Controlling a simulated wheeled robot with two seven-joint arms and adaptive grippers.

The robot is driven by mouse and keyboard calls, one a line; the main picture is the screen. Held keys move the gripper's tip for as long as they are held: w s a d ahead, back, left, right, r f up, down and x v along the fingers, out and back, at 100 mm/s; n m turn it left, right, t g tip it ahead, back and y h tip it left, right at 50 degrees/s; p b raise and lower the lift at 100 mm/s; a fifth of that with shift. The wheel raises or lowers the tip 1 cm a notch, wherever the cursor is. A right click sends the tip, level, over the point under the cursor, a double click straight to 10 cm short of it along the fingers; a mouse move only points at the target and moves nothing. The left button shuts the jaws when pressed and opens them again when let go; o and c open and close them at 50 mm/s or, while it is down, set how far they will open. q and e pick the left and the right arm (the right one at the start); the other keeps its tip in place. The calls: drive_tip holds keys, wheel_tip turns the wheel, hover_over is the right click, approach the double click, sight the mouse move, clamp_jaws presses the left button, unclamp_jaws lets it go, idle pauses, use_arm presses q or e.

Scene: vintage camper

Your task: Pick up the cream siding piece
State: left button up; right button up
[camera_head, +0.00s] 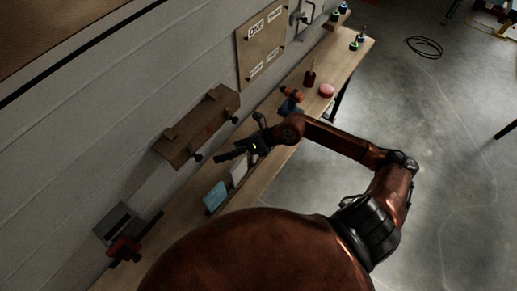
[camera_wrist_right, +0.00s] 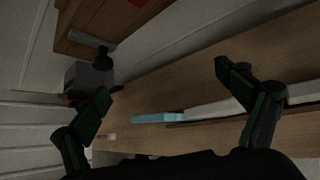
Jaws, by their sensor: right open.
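The cream siding piece (camera_head: 239,172) is a pale, narrow slab standing on the wooden workbench, beside a light blue piece (camera_head: 215,196). In the right wrist view the cream piece (camera_wrist_right: 212,108) is a pale strip running right from the end of the blue piece (camera_wrist_right: 158,117), partly hidden behind one finger. My right gripper (camera_head: 234,153) is above the bench close to the cream piece, on its wall side in the head view. Its fingers are spread wide in the right wrist view (camera_wrist_right: 165,87), with nothing between them. My left gripper is not in view.
A wooden wall shelf (camera_head: 200,127) with dark knobs is close to the gripper. A red-and-black tool (camera_head: 124,248) is at the bench's near end. Further along are a pink disc (camera_head: 326,90), a dark red container (camera_head: 309,78) and small bottles (camera_head: 354,45). The concrete floor (camera_head: 440,140) is mostly clear.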

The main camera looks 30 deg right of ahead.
drive_tip(key=d+f+h, duration=0.1)
drive_tip(key=d, duration=0.1)
drive_tip(key=d+f+h, duration=0.1)
drive_tip(key=d+f+n+g+h, duration=0.1)
drive_tip(key=d, duration=0.1)
drive_tip(key=shift+w+d+f, duration=0.25)
drive_tip(key=shift+d+f, duration=0.05)
drive_tip(key=shift+d, duration=0.05)
drive_tip(key=d+f+g+h, duration=0.1)
drive_tip(key=d+f+h, duration=0.25)
drive_tip(key=d, duration=0.65)
drive_tip(key=w+f+p, duration=0.1)
drive_tip(key=w+f, duration=0.2)
drive_tip(key=f, duration=0.3)
drive_tip(key=shift+w+f+n+h, duration=0.2)
drive_tip(key=shift+w+n+h, duration=0.1)
drive_tip(key=shift+h, duration=0.15)
drive_tip(key=shift+a, duration=0.15)
drive_tip(key=shift+c, duration=0.2)
drive_tip(key=c, duration=1.3)
drive_tip(key=shift+r, duration=0.1)
